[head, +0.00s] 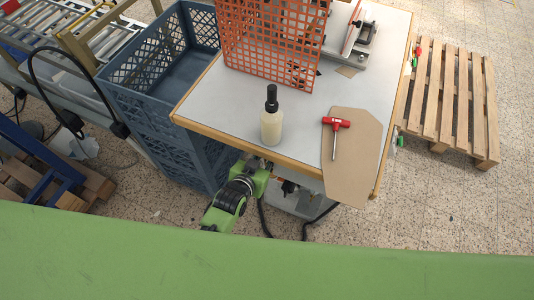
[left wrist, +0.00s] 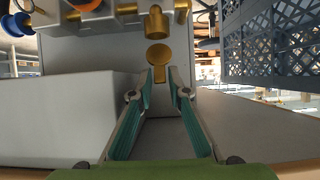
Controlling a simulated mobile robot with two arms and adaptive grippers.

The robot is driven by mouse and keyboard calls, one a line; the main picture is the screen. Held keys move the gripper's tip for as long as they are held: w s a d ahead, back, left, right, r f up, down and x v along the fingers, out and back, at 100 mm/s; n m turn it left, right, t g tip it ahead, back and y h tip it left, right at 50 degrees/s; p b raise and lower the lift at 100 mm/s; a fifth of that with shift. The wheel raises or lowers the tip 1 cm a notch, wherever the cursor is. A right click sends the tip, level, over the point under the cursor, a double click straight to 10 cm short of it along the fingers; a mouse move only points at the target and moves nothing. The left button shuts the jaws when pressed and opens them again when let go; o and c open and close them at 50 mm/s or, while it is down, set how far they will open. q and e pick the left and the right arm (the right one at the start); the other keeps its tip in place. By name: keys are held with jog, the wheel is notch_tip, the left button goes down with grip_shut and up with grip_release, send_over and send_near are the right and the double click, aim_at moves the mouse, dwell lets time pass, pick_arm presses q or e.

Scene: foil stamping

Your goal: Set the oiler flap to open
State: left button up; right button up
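In the left wrist view, a round brass flap (left wrist: 159,54) with a narrow lower tab sits just below a brass cylindrical oiler fitting (left wrist: 156,22) on a grey housing. My left gripper (left wrist: 161,76) points at the flap. Its two teal-padded fingers stand apart, with the tab in line with the gap between their tips. I cannot tell whether either finger touches it. In the head view, my green left arm (head: 224,206) reaches under the table's front edge, and its fingertips and the flap are hidden there. My right gripper is in neither view.
The table (head: 222,107) carries a dropper bottle (head: 271,122), a red T-handle tool (head: 336,124) on a brown board (head: 350,175) and an orange crate (head: 270,40). Blue crates (head: 150,95) stand left of it, a pallet (head: 450,95) right. More brass fittings (left wrist: 127,9) sit near the flap.

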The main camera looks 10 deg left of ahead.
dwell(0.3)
pick_arm(q)
jog(key=v, duration=1.2)
